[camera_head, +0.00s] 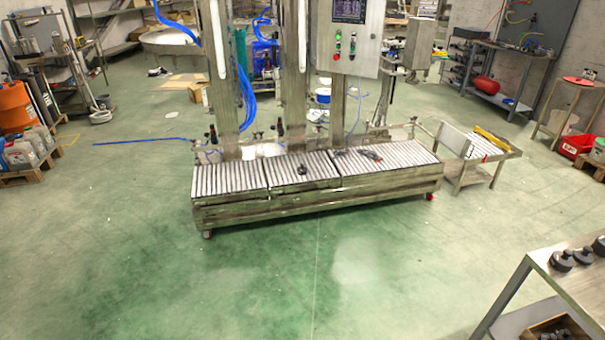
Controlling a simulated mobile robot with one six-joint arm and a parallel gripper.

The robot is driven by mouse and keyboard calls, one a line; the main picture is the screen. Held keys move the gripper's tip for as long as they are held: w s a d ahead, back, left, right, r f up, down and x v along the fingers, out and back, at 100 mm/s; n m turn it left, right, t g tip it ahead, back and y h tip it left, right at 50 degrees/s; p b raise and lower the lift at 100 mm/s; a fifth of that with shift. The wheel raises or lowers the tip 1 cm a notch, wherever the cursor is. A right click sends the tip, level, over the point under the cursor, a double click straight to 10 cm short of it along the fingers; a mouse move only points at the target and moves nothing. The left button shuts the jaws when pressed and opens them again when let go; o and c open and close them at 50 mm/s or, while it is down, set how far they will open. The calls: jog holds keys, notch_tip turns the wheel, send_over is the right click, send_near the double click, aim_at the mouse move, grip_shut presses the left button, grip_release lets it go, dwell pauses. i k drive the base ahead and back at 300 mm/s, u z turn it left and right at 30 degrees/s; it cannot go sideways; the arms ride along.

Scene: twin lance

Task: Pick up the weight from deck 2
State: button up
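A small dark object (302,169), which looks like a weight, sits on the middle section of the roller conveyor (230,181). It is too small to make out its shape. More dark, round weight-like pieces (562,260) stand on a metal table (572,287) at the right edge. No label for deck 2 is readable, so I cannot tell which surface it is. My gripper is not in view.
A dark and reddish item (372,155) lies on the conveyor's right section. A small side table (470,165) stands at its right end. A wooden box (553,331) sits below the right-hand metal table. The green floor (260,285) before the conveyor is clear.

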aim_at(301, 170)
jog(key=u, duration=0.5)
jog(key=i, duration=0.95)
jog(key=u, duration=0.95)
jog(key=i, duration=2.6)
jog(key=z, duration=0.25)
